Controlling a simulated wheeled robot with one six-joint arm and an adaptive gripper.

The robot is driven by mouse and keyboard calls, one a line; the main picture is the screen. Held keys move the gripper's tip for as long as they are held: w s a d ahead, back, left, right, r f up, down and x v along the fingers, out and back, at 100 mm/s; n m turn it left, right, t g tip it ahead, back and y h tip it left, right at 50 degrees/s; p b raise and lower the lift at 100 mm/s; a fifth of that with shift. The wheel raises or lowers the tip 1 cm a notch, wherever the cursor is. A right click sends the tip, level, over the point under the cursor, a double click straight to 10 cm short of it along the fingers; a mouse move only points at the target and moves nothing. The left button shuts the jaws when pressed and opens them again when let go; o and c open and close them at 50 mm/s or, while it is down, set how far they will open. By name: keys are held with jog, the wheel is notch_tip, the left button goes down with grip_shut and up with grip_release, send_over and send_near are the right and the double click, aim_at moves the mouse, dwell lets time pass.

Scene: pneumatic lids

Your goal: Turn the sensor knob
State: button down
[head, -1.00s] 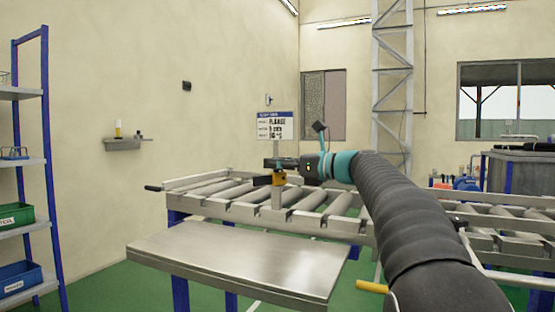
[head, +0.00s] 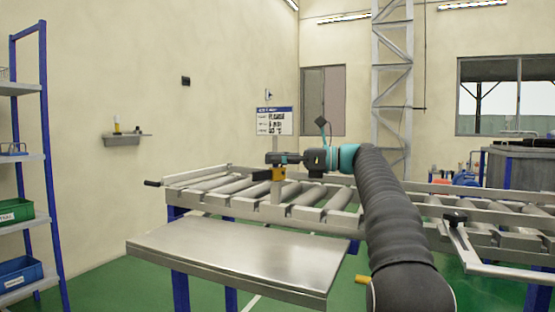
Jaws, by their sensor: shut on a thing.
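The sensor is a small yellow-orange body (head: 279,174) with a dark part on its left side. It sits on a short metal post (head: 277,192) at the near edge of the roller conveyor. My gripper (head: 271,160) reaches in from the right at the top of this sensor. It is shut on the sensor knob, which is small and mostly hidden by the dark fingers. The knob's turned angle cannot be made out at this size.
A roller conveyor (head: 335,213) runs across behind a bare steel table (head: 235,258). A sign (head: 274,121) stands behind the sensor. A black-knobbed lever (head: 455,217) is at the right. A blue shelf rack (head: 45,150) stands at the left.

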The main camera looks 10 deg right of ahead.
jog(key=c, duration=0.9)
grip_release()
jog(key=shift+o, duration=0.2)
jog(key=shift+m+t, duration=0.3)
jog(key=shift+t, duration=0.1)
